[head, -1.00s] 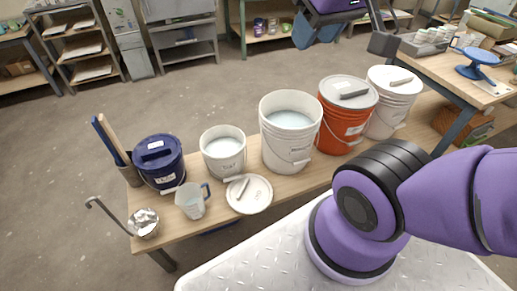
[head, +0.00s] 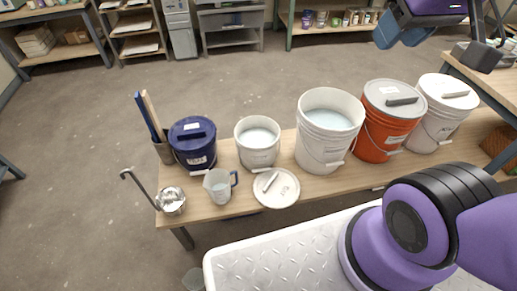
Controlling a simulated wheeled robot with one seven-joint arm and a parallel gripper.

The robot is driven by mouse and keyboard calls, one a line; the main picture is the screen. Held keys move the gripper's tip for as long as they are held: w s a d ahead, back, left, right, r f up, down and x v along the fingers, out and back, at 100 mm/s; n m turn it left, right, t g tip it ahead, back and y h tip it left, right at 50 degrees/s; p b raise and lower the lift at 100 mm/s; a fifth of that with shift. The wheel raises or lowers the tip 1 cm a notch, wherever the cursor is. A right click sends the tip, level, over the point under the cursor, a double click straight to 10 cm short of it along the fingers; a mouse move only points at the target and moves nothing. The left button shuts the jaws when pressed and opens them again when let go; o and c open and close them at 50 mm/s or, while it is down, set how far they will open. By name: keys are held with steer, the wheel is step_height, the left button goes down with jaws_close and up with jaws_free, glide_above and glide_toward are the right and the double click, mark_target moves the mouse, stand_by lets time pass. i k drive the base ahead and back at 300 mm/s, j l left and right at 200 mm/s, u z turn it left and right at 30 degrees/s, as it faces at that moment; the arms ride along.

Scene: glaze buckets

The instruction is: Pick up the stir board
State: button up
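Two long flat sticks, one blue (head: 147,117) and one pale wood (head: 154,116), stand leaning in a small grey holder (head: 164,152) at the left end of the bench in the head view. Either could be the stir board; I cannot tell which. Their lower ends are hidden inside the holder. My gripper (head: 405,38) is at the top right of the head view, raised and far to the right of the sticks. Its fingertips are not clear enough to show whether it is open or shut. I see nothing held in it.
The wooden bench (head: 228,203) holds a lidded blue bucket (head: 193,143), open white buckets (head: 257,142) (head: 328,131), a lidded orange bucket (head: 388,120), a lidded white bucket (head: 441,113), a jug (head: 218,186), a loose lid (head: 276,188) and a ladle (head: 172,200). Floor beyond is clear.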

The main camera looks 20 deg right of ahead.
mark_target(140, 101)
steer(key=k+j, duration=0.1)
steer(key=j, duration=0.4)
steer(key=k+j, duration=0.1)
steer(key=j, duration=0.9)
steer(key=k+j, duration=0.15)
steer(key=j, duration=0.3)
steer(key=k+j, duration=0.1)
steer(key=j, duration=0.4)
steer(key=k+j+z, duration=0.1)
steer(key=j, duration=0.4)
steer(key=i+j, duration=0.1)
steer(key=j, duration=0.35)
steer(key=i+j, duration=0.1)
steer(key=j, duration=0.85)
steer(key=i+j+z, duration=0.1)
steer(key=j, duration=0.4)
steer(key=i+j, duration=0.2)
steer(key=i, duration=0.2)
steer(key=i+j, duration=0.2)
steer(key=i, duration=0.15)
steer(key=i+j, duration=0.2)
steer(key=i, duration=0.2)
steer(key=i+l, duration=0.2)
steer(key=i, duration=0.15)
steer(key=i+l+z, duration=0.1)
steer(key=i+l, duration=0.1)
steer(key=i, duration=0.1)
